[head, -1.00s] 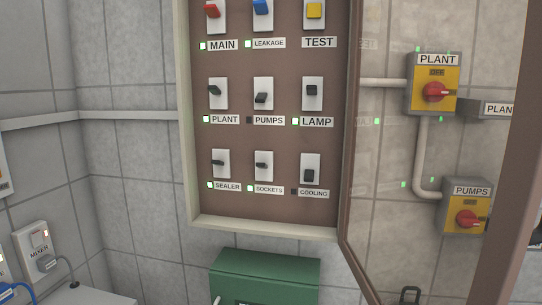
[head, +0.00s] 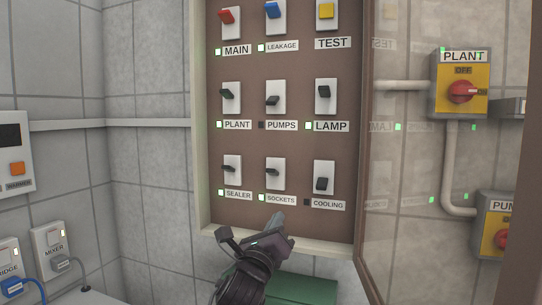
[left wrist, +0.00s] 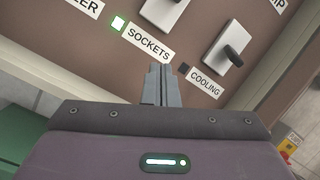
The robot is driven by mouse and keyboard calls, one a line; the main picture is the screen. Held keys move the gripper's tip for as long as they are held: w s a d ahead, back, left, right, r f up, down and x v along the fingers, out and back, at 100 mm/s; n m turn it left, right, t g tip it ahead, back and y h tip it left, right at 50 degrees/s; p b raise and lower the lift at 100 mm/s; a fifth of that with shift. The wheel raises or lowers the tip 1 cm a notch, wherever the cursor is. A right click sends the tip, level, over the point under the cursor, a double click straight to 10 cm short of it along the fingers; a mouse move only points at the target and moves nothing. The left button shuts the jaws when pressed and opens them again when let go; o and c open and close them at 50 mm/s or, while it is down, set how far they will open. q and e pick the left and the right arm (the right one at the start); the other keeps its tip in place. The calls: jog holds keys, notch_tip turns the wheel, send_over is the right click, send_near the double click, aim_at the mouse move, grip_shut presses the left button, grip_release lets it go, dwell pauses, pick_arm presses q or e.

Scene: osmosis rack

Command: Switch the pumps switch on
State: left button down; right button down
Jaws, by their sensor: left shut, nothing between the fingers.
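The pumps switch (head: 273,98) is a black lever on a white plate in the middle row of the brown panel in the head view. Its lever points down, and the small lamp (head: 262,125) beside the PUMPS label (head: 281,125) is dark. My left gripper (head: 284,228) is at the panel's lower edge, below the sockets switch (head: 273,174) and the pumps switch. In the left wrist view its fingers (left wrist: 162,72) are together and empty, near the SOCKETS label (left wrist: 149,43). My right gripper is not in view.
The lamps by MAIN, LEAKAGE, PLANT, LAMP, SEALER and SOCKETS glow green; the COOLING lamp (head: 307,201) is dark. The open glass door (head: 410,220) stands at the right, with yellow rotary switches behind it. A green box (head: 310,290) is below the panel.

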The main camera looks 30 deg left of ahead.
aim_at(272, 101)
pick_arm(q)
jog(key=s+a+r+m+t, duration=0.1)
jog(key=r+m+t, duration=0.1)
jog(key=r, duration=0.4)
jog(key=s+a+r+m+t, duration=0.1)
jog(key=s+r+m+t, duration=0.1)
jog(key=r+m, duration=0.2)
notch_tip(272, 101, up, 3)
jog(key=shift+a+f+y, duration=0.1)
jog(key=shift+a+y, duration=0.05)
jog(key=shift+y, duration=0.15)
jog(key=p+x, duration=0.5)
jog(key=x, duration=0.5)
jog(key=shift+s+r, duration=0.15)
jog(key=shift+r, duration=0.1)
jog(key=r+p, duration=0.1)
jog(key=s+r, duration=0.1)
jog(key=shift+r+p, duration=0.35)
jog(key=shift+p, duration=0.05)
jog(key=shift+s+r, duration=0.25)
jog(key=shift+r, duration=0.05)
jog(key=shift+w+f, duration=0.1)
